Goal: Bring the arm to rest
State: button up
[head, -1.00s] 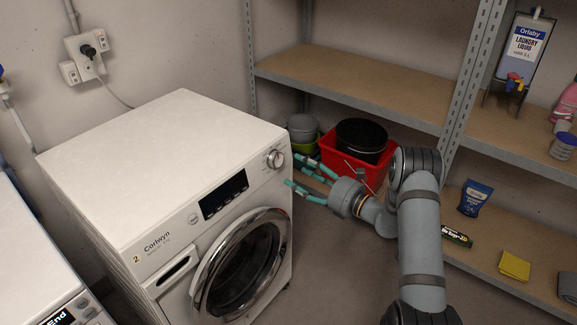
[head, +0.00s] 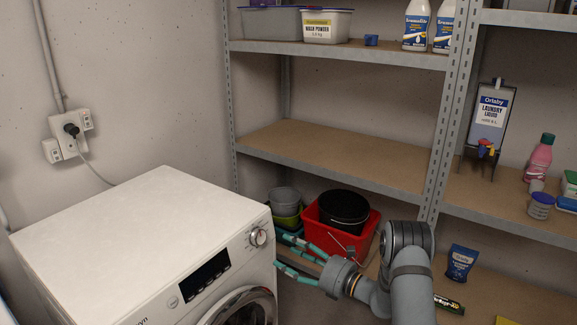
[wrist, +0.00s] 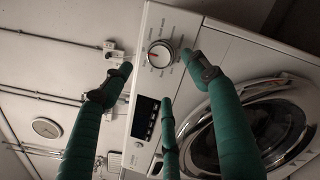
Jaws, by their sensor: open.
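My gripper (head: 282,255) is open and empty, with its teal fingers spread toward the right side of the front of the white washing machine (head: 125,240). In the wrist view, the fingers (wrist: 160,95) appear in front of the machine's panel, around the dial (wrist: 160,54) and the dark display (wrist: 146,118). The round door (wrist: 275,125) is partly behind the right finger. I cannot tell from the pictures whether any finger touches the machine. My arm reaches in from the lower right in the head view.
A red crate (head: 318,232) with a black bucket (head: 343,208) stands behind my gripper on the low shelf. A laundry liquid dispenser (head: 490,115) is on the right shelf. The middle shelf (head: 330,150) is bare.

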aim_at(262, 238)
jog(key=x, duration=0.9)
jog(key=shift+w+a, duration=0.15)
jog(key=shift+a, duration=0.1)
jog(key=shift+d, duration=0.15)
